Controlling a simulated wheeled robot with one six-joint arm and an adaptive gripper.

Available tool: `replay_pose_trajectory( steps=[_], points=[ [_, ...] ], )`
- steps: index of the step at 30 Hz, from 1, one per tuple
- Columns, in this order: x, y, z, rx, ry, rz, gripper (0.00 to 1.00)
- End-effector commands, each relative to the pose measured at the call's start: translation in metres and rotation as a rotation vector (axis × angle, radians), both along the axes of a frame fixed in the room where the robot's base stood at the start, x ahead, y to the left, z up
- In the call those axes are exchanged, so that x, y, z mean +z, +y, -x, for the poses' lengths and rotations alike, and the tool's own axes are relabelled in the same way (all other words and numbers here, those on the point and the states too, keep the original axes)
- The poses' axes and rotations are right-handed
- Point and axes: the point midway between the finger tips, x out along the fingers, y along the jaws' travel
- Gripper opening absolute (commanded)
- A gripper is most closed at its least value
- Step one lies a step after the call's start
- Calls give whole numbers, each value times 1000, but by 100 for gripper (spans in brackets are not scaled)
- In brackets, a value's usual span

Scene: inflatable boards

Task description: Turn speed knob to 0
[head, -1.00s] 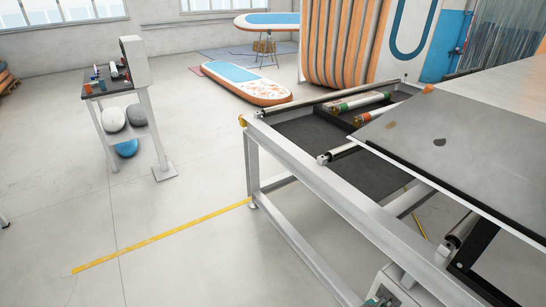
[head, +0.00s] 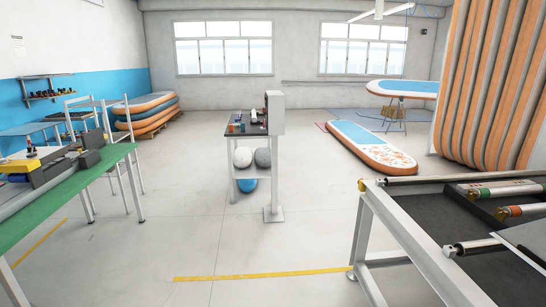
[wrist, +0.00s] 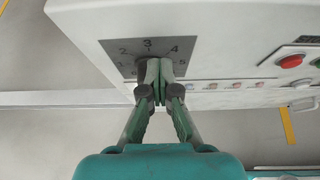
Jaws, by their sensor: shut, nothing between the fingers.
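The head view shows neither my gripper nor this dial.
A red button (wrist: 291,61) and a row of small coloured buttons lie right of the dial. In the head view, a roller table (head: 408,240) stands at the right, a green-topped bench (head: 75,200) at the left.

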Motion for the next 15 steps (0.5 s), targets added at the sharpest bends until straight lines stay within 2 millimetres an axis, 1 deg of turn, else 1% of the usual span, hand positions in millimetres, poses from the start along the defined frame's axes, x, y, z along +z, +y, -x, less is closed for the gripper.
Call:
replay_pose_trajectory(
  steps=[8,15],
  points=[
    [0,1,-1,0,0,-2,0],
    [1,1,-6,1,0,-2,0]
  ],
)
